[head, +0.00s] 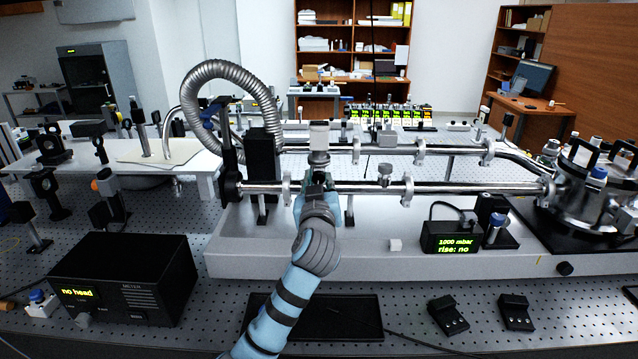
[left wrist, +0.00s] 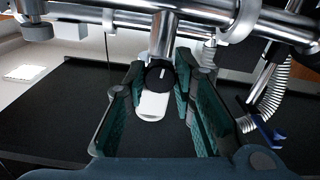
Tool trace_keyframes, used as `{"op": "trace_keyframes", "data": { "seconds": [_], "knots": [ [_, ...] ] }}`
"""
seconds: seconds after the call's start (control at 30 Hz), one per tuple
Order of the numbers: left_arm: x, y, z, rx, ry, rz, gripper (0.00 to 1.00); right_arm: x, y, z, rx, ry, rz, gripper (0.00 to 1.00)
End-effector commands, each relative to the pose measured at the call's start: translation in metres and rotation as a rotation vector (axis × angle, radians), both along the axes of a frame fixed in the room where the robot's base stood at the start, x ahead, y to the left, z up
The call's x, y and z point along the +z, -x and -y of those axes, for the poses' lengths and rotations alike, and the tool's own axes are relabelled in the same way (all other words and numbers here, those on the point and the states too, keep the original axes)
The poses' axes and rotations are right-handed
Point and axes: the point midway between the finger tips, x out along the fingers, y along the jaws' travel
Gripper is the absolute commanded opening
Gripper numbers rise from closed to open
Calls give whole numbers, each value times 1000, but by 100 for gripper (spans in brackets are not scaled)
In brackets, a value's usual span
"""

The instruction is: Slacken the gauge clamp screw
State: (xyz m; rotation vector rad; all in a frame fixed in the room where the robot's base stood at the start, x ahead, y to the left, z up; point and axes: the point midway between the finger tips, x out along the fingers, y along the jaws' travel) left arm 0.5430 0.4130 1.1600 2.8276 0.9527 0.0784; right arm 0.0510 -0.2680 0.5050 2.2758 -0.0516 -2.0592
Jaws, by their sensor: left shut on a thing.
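The gauge (head: 319,138), a pale cylinder, stands upright on a short stub above the long steel pipe (head: 350,187). In the left wrist view the clamp screw has a dark round knob (left wrist: 160,74) with a white line, with a pale rounded tab (left wrist: 153,105) just below it. My left gripper (head: 320,190) is at the pipe directly below the gauge and hides the screw in the head view. In the left wrist view its teal-padded fingers (left wrist: 160,80) are on either side of the knob and shut on it. My right gripper is not in view.
Pipe clamps (head: 407,191) sit along the pipe to the right. A readout (head: 451,239) shows 1000 mbar and "rise: no". A black tray (head: 345,318) lies below my arm, and a black meter box (head: 125,290) stands left.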

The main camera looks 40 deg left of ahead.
Motion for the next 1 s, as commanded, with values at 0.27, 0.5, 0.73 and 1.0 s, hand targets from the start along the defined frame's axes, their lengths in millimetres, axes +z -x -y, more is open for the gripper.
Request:
{"op": "trace_keyframes", "data": {
  "seconds": [0.27,0.5,0.73,1.0],
  "knots": [
    [-1,0,0,0,0,-2,44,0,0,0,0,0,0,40],
    [-1,4,4,-1,0,-1,44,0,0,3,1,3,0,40],
    [-1,47,37,-3,5,0,44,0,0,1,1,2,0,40],
    [-1,92,71,-2,5,-1,44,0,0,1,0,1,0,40]
  ]
}}
